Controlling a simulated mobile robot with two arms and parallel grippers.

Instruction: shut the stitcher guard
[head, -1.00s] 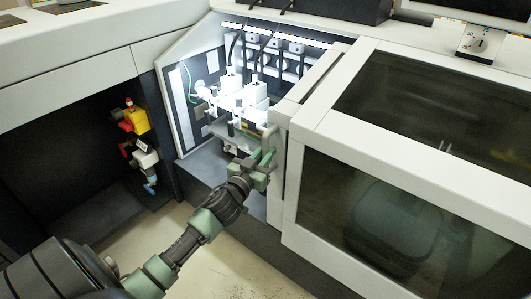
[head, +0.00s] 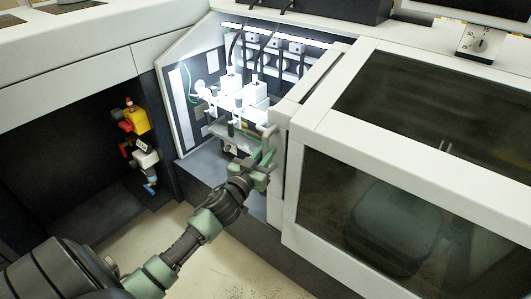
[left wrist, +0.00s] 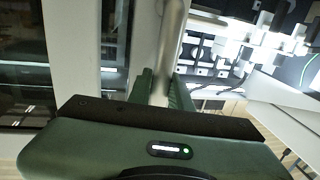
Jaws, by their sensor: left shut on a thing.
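The stitcher guard (head: 325,135) is a large white-framed cover with dark windows, on the right in the head view. It stands to the right of the lit stitching bay, which is uncovered. The guard's upright grey handle (head: 271,138) is at its left edge; in the left wrist view the handle (left wrist: 171,40) runs down between the green fingers. My left gripper (head: 266,158) is shut on this handle, near its lower part. The fingertips are partly hidden in the head view. My right gripper is not in view.
White stitching heads (head: 245,95) with black cables are inside the lit bay. A dark recess at left holds a yellow and red fitting (head: 137,118) and a valve with a blue handle (head: 147,165). A dial (head: 480,42) is at the top right. The floor below is clear.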

